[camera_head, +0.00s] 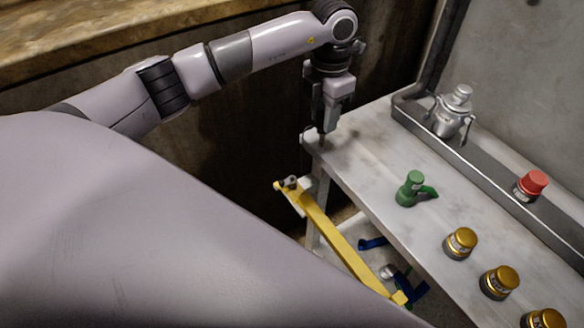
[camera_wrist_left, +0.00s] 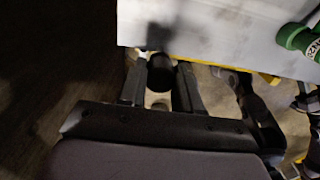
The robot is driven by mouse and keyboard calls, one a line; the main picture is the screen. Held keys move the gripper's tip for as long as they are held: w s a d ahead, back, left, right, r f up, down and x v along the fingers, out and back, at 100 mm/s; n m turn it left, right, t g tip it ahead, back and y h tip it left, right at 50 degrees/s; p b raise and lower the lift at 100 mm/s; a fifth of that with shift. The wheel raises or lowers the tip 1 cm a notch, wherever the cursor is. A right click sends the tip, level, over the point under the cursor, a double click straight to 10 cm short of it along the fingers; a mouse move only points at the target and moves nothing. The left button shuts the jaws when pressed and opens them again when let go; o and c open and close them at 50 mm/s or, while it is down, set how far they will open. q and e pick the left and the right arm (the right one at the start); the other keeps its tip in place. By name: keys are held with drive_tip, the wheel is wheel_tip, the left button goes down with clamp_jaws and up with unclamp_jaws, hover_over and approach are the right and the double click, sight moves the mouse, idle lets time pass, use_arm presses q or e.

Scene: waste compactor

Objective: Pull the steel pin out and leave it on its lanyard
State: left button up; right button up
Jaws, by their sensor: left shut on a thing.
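My left gripper (camera_head: 322,138) points down at the near left corner of the bench. In the left wrist view its two fingers (camera_wrist_left: 160,92) are closed on a dark, short, round-ended piece (camera_wrist_left: 160,72), which appears to be the head of the steel pin. The pin's shaft and its lanyard cannot be made out. My right gripper is not in view.
The grey bench (camera_head: 365,160) carries a green valve-like part (camera_head: 411,188) and several gold-capped jars (camera_head: 460,243). A silver vessel (camera_head: 452,115) and a red-capped jar (camera_head: 532,185) stand in the back channel. Blue parts (camera_head: 372,243) lie below the bench. The bench top near the gripper is clear.

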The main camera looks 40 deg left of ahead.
use_arm(q)
drive_tip(key=w+d+b, duration=0.1)
drive_tip(key=w+d, duration=0.3)
drive_tip(key=d, duration=0.1)
idle(1.2)
idle(0.4)
drive_tip(key=shift+f+b, duration=0.45)
drive_tip(key=o, duration=1.2)
drive_tip(key=shift+c, duration=0.2)
